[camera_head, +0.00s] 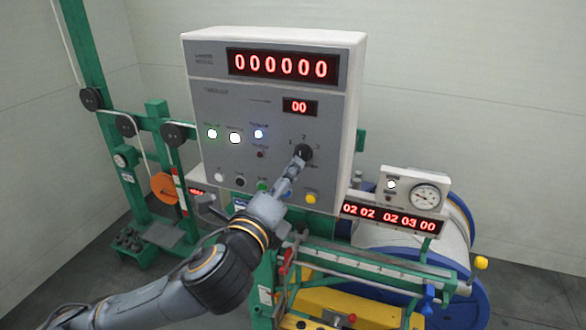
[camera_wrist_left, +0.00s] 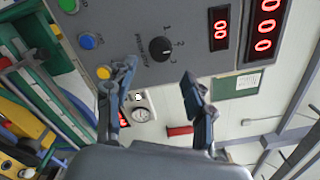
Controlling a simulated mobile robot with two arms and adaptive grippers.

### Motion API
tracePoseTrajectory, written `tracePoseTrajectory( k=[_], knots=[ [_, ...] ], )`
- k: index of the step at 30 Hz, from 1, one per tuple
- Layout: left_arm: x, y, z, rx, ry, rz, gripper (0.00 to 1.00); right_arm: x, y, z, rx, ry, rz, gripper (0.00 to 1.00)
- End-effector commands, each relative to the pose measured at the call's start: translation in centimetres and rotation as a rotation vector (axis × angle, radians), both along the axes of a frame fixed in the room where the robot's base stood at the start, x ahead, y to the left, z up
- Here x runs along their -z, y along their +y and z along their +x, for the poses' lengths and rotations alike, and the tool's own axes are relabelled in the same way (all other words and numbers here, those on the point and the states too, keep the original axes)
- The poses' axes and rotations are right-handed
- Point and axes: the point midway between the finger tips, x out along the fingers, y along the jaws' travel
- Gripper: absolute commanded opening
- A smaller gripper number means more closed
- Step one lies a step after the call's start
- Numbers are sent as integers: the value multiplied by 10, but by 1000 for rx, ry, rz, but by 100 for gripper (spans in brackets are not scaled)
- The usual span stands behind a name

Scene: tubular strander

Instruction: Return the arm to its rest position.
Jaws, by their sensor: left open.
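My left arm (camera_head: 215,272) reaches in from the lower left toward the front of the grey control cabinet (camera_head: 225,105). My left gripper (camera_head: 296,168) is in front of the panel, just below the black rotary selector knob (camera_head: 304,151). In the left wrist view the gripper (camera_wrist_left: 160,85) has its two fingers spread apart with nothing between them. The knob (camera_wrist_left: 160,47) shows beyond the fingertips there, outside the jaws. Whether a fingertip touches the panel or knob I cannot tell. My right gripper is not in view.
A yellow button (camera_head: 310,198) and a green button (camera_head: 262,186) sit low on the panel near the gripper. A gauge box (camera_head: 408,174) stands to the right above a red-digit display (camera_head: 392,219). Green machine framing with pulleys (camera_head: 125,125) stands at the left.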

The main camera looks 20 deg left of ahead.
Motion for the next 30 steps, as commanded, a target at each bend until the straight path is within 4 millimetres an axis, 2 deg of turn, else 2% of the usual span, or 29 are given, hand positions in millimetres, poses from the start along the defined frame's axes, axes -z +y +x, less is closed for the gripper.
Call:
tracePoseTrajectory(
  k=[4, 16, 19, 20, 23, 26, 27, 30],
  knots=[
    [0, 0, -8, 1, 0, 0, 53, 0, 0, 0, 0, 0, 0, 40],
    [0, 0, -8, 0, 1, -2, 53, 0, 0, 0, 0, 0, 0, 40],
    [10, 1, -9, -6, 32, -47, 53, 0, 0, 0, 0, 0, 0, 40],
    [18, 1, -10, -10, 54, -80, 53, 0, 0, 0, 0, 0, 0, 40],
    [57, 3, -18, -46, 174, -266, 53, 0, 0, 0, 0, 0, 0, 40],
    [116, 8, -37, -141, 348, -545, 53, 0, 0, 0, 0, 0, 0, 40],
    [141, 10, -49, -195, 421, -664, 53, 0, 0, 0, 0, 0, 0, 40],
    [201, 17, -84, -367, 584, -943, 53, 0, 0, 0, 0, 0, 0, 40]
  ],
)
